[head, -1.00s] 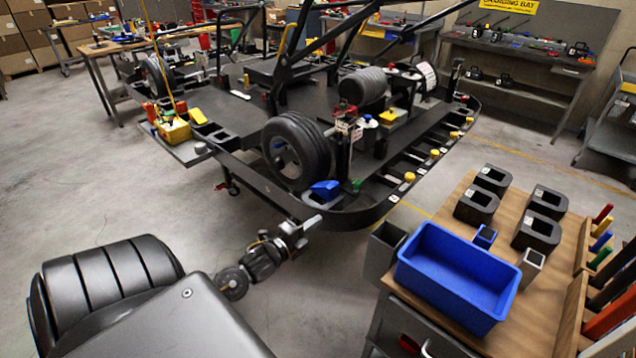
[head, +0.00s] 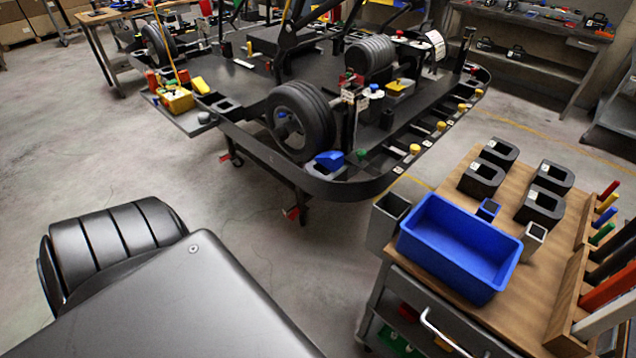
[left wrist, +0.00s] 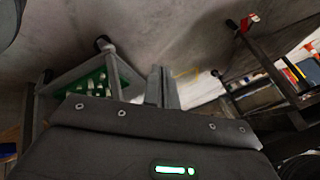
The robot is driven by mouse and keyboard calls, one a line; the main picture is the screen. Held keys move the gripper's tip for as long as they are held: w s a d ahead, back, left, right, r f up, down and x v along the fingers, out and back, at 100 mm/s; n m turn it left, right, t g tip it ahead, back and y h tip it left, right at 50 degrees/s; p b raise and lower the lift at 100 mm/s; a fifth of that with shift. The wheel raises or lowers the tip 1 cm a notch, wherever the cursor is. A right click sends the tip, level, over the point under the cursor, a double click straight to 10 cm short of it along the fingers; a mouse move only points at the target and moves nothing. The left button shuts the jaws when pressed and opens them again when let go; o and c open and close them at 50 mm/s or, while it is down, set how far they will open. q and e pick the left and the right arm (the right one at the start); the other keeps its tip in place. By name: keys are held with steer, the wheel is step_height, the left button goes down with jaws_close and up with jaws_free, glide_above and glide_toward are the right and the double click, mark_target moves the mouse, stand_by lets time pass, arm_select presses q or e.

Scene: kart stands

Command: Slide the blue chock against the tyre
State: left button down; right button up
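The blue chock (head: 329,159) sits on the kart stand's dark front rim (head: 350,188), at the lower right of the near tyre (head: 300,120). It lies close beside the tyre; I cannot tell whether the two touch. The tyre is black and upright. My left gripper is out of the head view. In the left wrist view its fingers (left wrist: 163,87) stand side by side with no clear gap and nothing visible between them. The chock cannot be made out in that view. My right gripper is in neither view.
A wooden-topped cart with a blue bin (head: 462,250) and several black blocks stands at the right. A green cap (head: 362,154) is just right of the chock. A yellow box (head: 177,100) sits on the stand's left tray. Open floor lies in front of the stand.

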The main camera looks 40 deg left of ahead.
arm_select(q)
steer(key=s+d+f+n+g, duration=0.1)
steer(key=s+d+f+g, duration=0.1)
steer(key=s, duration=0.4)
steer(key=s+d+f+n+g+h, duration=0.1)
steer(key=s+d+f, duration=0.3)
steer(key=s+d, duration=0.2)
steer(key=s+d+f+n+g, duration=0.2)
steer(key=s+d+f, duration=0.1)
steer(key=s, duration=0.4)
steer(key=shift+s+d+g+h, duration=0.3)
steer(key=shift+d+h, duration=0.1)
steer(key=shift+d, duration=0.35)
steer(key=c, duration=2.1)
jaws_free()
steer(key=shift+f, duration=0.1)
steer(key=shift+c, duration=0.2)
